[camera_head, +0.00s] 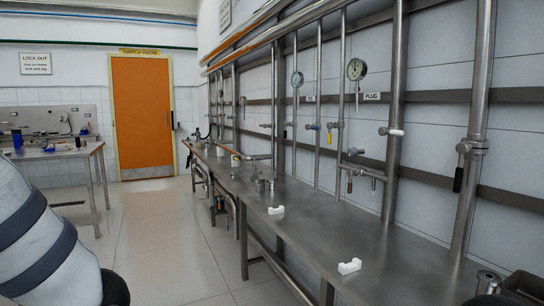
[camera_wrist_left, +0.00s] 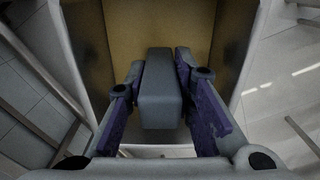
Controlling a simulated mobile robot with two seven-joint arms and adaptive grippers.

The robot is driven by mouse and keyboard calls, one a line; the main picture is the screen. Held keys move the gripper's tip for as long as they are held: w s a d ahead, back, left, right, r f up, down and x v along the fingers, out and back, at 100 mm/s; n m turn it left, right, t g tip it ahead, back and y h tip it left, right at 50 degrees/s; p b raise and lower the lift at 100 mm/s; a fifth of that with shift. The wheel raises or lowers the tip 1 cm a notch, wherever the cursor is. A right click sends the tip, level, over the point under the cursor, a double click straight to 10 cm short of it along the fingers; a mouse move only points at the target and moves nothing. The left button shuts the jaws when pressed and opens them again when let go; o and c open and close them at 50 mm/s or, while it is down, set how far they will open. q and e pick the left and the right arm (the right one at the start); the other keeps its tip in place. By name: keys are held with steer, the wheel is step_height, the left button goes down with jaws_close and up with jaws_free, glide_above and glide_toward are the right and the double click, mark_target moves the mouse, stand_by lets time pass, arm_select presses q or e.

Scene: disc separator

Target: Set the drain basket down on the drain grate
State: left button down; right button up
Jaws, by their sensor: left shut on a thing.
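My left gripper (camera_wrist_left: 163,100) shows in the left wrist view, its purple-padded fingers shut on both sides of a grey bar-shaped handle (camera_wrist_left: 162,90). Around and below the handle is a box-shaped container with dark side walls and a tan inside, which looks like the drain basket (camera_wrist_left: 90,40). How the handle joins it is hidden. In the head view only my left arm shows at the lower left; its gripper and the basket are out of that view. My right gripper is in neither view.
A long steel bench (camera_head: 308,240) with pipes and gauges runs along the right wall. A second table (camera_head: 60,150) stands at the left. The tiled floor (camera_head: 165,240) between them is clear up to an orange door (camera_head: 143,117).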

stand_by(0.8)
